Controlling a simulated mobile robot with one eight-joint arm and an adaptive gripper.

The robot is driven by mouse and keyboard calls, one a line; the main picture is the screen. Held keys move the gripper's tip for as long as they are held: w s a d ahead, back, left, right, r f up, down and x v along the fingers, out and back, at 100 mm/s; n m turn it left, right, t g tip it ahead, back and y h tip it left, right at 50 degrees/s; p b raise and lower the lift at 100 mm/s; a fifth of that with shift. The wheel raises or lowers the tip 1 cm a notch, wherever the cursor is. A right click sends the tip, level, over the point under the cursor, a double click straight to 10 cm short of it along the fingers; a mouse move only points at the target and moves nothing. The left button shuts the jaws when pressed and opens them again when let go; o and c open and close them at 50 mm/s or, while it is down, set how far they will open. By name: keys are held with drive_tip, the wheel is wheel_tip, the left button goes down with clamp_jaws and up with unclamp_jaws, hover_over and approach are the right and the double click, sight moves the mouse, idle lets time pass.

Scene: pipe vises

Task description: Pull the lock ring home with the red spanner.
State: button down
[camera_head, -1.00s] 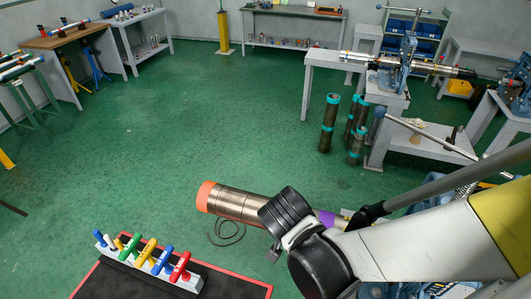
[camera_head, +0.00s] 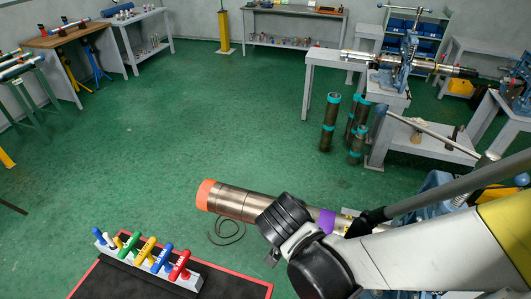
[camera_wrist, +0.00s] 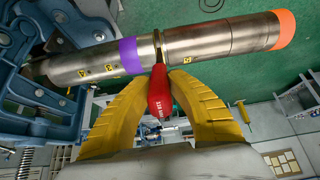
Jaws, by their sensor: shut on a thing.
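A steel pipe (camera_wrist: 95,62) with a purple band (camera_wrist: 127,56) and an orange end (camera_wrist: 286,30) crosses the wrist view; it also shows in the head view (camera_head: 238,203). A narrow ring-like piece, probably the lock ring (camera_wrist: 158,46), circles the pipe right of the purple band. My gripper (camera_wrist: 160,92) has its yellow fingers shut on the red spanner (camera_wrist: 160,97), just below the pipe. The spanner's upper end reaches the ring; whether it is hooked on is unclear. In the head view my arm hides the gripper.
A blue vise (camera_wrist: 45,95) holds the pipe at the left of the wrist view. A rack (camera_head: 128,262) of coloured-handled tools, one also red (camera_head: 180,265), stands on a red-edged black mat (camera_head: 235,283). Another vise bench (camera_head: 397,98) stands behind. Green floor beyond the pipe is open.

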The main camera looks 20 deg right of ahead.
drive_tip(key=shift+r, duration=0.1)
idle(0.3)
drive_tip(key=shift+w+d+r+g+y+p, duration=0.4)
drive_tip(key=shift+w+d+r+g+p, duration=0.15)
drive_tip(key=shift+w+p, duration=0.3)
drive_tip(key=shift+r, duration=0.1)
drive_tip(key=shift+p+v, duration=2.85)
drive_tip(key=shift+v, duration=0.35)
drive_tip(key=shift+s+a+r, duration=0.1)
drive_tip(key=shift+s+r, duration=0.1)
drive_tip(key=shift+f, duration=0.1)
